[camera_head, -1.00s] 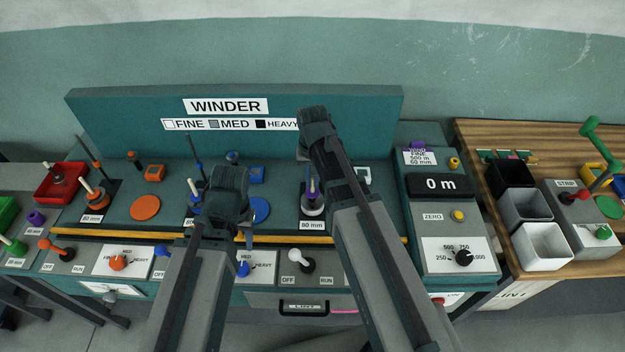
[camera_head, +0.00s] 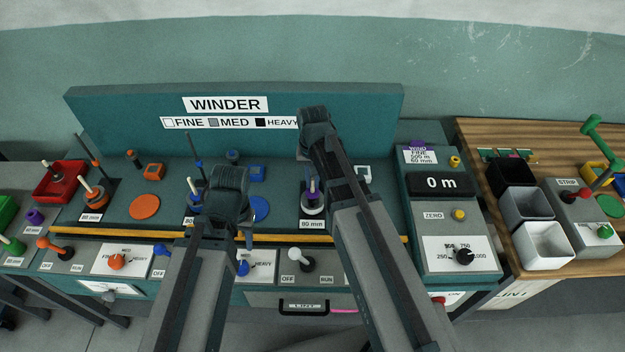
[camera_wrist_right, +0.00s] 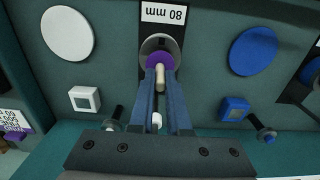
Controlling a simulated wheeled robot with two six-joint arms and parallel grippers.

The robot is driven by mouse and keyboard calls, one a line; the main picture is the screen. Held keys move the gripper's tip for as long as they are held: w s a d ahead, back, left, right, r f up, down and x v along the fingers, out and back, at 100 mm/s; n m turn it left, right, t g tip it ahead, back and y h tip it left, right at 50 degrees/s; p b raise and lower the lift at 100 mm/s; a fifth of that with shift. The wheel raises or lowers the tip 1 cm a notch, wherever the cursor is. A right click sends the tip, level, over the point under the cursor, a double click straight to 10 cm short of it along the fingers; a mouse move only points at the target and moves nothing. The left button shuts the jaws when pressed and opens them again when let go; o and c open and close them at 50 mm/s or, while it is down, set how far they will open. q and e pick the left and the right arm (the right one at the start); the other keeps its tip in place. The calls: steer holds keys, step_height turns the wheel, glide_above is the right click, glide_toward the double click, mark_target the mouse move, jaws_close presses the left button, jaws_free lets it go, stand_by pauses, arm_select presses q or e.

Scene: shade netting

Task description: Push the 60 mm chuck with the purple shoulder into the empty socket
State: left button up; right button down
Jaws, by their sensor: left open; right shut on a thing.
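The chuck with the purple shoulder (camera_wrist_right: 158,61) is at the round grey socket (camera_wrist_right: 160,43) under the 80 mm label in the right wrist view. My right gripper (camera_wrist_right: 160,75) is shut on the chuck's pale peg, with a finger on each side. In the head view the purple shoulder (camera_head: 311,189) shows by the 80 mm station, beside my right gripper (camera_head: 312,178). I cannot tell how deep the chuck sits in the socket. My left gripper (camera_head: 236,222) is open near the middle station; its fingers are mostly hidden behind its own wrist.
The winder's upright panel (camera_head: 130,110) stands behind. An orange disc (camera_head: 145,207) and a blue disc (camera_head: 259,208) lie on the deck. A yellow rail (camera_head: 150,235) runs along the front, above the knobs. The counter box (camera_head: 440,210) stands to the right. Another purple piece (camera_head: 35,217) is at far left.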

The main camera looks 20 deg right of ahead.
arm_select(q)
steer(key=shift+f, duration=0.3)
arm_select(e)
steer(key=shift+f, duration=0.3)
arm_select(q)
steer(key=shift+f+b, duration=0.7)
steer(key=shift+b, duration=0.2)
arm_select(e)
steer(key=shift+f, duration=0.65)
arm_select(q)
steer(key=shift+f+b, duration=0.25)
steer(key=shift+b, duration=0.05)
arm_select(e)
steer(key=shift+f, duration=0.3)
steer(key=c, duration=0.8)
jaws_free()
arm_select(q)
steer(key=shift+r, duration=0.15)
arm_select(e)
steer(key=shift+r, duration=0.15)
arm_select(q)
step_height(320, 180, up, 14)
steer(key=p, duration=1.4)
steer(key=shift+f, duration=0.2)
arm_select(e)
step_height(320, 180, up, 14)
steer(key=shift+f, duration=0.2)
